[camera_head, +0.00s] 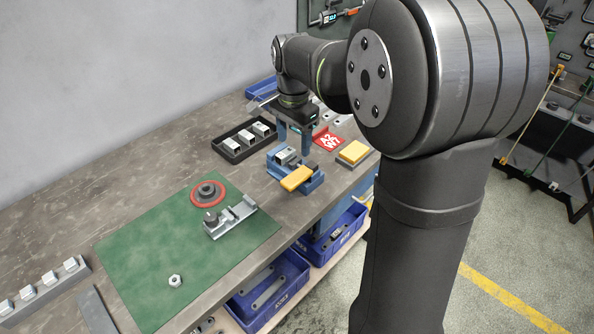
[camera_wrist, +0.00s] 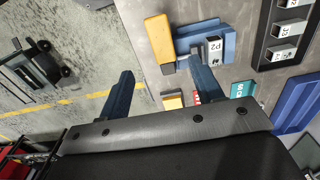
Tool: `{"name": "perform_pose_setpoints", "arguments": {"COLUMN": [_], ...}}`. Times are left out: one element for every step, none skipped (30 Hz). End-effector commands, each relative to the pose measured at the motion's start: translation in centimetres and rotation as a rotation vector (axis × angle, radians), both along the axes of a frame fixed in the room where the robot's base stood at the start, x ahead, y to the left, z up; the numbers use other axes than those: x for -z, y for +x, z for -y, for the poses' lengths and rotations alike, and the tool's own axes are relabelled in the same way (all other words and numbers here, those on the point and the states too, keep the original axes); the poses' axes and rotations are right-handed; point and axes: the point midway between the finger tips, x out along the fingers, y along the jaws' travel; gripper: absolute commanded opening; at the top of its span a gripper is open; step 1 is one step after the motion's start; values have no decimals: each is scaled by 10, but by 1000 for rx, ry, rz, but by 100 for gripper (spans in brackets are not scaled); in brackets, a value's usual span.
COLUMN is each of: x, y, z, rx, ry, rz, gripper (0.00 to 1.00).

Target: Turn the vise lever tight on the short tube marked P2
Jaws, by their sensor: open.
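The blue vise (camera_head: 309,184) stands near the bench's front edge. The short grey tube marked P2 (camera_wrist: 215,46) sits in the vise, which also shows in the wrist view (camera_wrist: 229,43). The vise's yellow lever (camera_head: 296,178) sticks out on the front side; in the wrist view the lever (camera_wrist: 158,36) is upper centre. My gripper (camera_head: 295,145) is open and empty, fingers pointing down, behind and above the vise. In the wrist view my gripper (camera_wrist: 162,66) has its fingers spread with the lever beyond the tips, apparently untouched. How firmly the tube is clamped cannot be seen.
A black tray (camera_head: 229,154) with several tubes lies left of the vise. A yellow block (camera_head: 354,152) and a red sign (camera_head: 327,139) lie to its right. A green mat (camera_head: 150,250) with metal parts lies nearer. Blue bins (camera_head: 270,285) stand below the bench edge.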

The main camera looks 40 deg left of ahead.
Motion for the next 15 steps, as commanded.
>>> {"name": "perform_pose_setpoints", "arguments": {"x": [12,19,28,34,41,50,57,63,71,77,83,89,94,98,103], "y": [0,0,0,0,0,0,0,0,0,0,0,0,0,0,0], "z": [1,0,1,1,1,1,1,1,1,1,1,1,1,0,1], "rx": [0,0,0,0,0,0,0,0,0,0,0,0,0,0,0], "ry": [-4,-4,-5,-3,-4,-4,-4,-4,-3,-4,-4,-3,-3,-2,-3], "rz": [-2,-2,-3,-2,-2,-3,-3,-2,-2,-2,-2,-2,-2,-1,-2], "gripper": [60,60,60,60,60,60,60,60,60,60,60,60,60,60,60]}}
